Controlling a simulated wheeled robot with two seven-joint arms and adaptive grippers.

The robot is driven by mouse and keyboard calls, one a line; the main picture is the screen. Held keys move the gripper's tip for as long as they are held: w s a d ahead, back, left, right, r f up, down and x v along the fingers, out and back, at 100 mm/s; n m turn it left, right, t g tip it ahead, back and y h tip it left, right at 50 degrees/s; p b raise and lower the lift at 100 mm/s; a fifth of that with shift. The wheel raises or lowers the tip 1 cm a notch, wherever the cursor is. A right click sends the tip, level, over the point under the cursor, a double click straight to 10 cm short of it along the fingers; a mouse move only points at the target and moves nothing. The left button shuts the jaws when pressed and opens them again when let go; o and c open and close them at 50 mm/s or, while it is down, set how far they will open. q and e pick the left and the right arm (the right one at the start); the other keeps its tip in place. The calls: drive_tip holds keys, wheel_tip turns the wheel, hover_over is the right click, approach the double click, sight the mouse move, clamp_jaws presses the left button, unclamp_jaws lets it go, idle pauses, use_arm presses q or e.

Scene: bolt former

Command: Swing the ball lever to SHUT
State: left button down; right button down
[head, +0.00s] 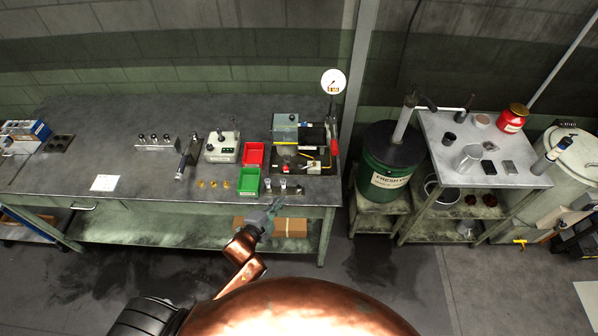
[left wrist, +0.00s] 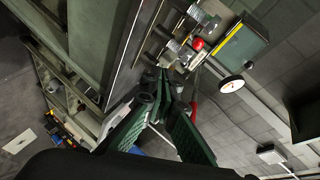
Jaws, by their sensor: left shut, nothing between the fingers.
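The bolt former (head: 284,133) stands at the right end of the workbench, with a round white dial gauge (head: 333,82) above it. A small red ball (head: 285,167) shows low on the machine's front; in the left wrist view a red ball (left wrist: 198,44) shows beyond my fingers. I cannot clearly see the ball's lever arm or read a SHUT mark. A red handle (head: 334,147) is on the machine's right side. My left gripper (head: 275,206) is shut and empty at the bench's front edge, apart from the ball; its fingertips (left wrist: 164,76) meet in the left wrist view. My right gripper is not in view.
Red (head: 253,154) and green (head: 248,181) bins stand left of the machine. Small metal parts (head: 291,187) lie along the front edge. A green drum (head: 391,158) and a side table (head: 478,147) stand to the right. Bare benchtop (head: 85,165) lies farther left.

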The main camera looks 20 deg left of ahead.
sight(299, 167)
use_arm(q)
wheel_tip(299, 167, up, 5)
drive_tip(key=w+d+m+t+h, duration=0.1)
drive_tip(key=w+d+m, duration=0.1)
drive_tip(key=d, duration=0.1)
drive_tip(key=x, duration=0.9)
drive_tip(key=shift+w, duration=0.25)
drive_tip(key=shift+w+a+f+p, duration=0.15)
drive_tip(key=shift+w+a+f, duration=0.1)
drive_tip(key=shift+w+a, duration=0.25)
drive_tip(key=shift+w+a+f+p, duration=0.15)
drive_tip(key=shift+w+a+f, duration=0.15)
drive_tip(key=shift+w, duration=0.4)
drive_tip(key=shift+w+a+f, duration=0.1)
drive_tip(key=shift+w+a, duration=0.15)
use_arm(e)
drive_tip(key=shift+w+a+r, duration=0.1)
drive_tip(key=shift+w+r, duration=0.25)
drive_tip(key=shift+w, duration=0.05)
use_arm(q)
drive_tip(key=shift+w+a, duration=0.1)
drive_tip(key=shift+w+a+f, duration=0.1)
drive_tip(key=shift+w+a, duration=0.4)
drive_tip(key=shift+a, duration=0.05)
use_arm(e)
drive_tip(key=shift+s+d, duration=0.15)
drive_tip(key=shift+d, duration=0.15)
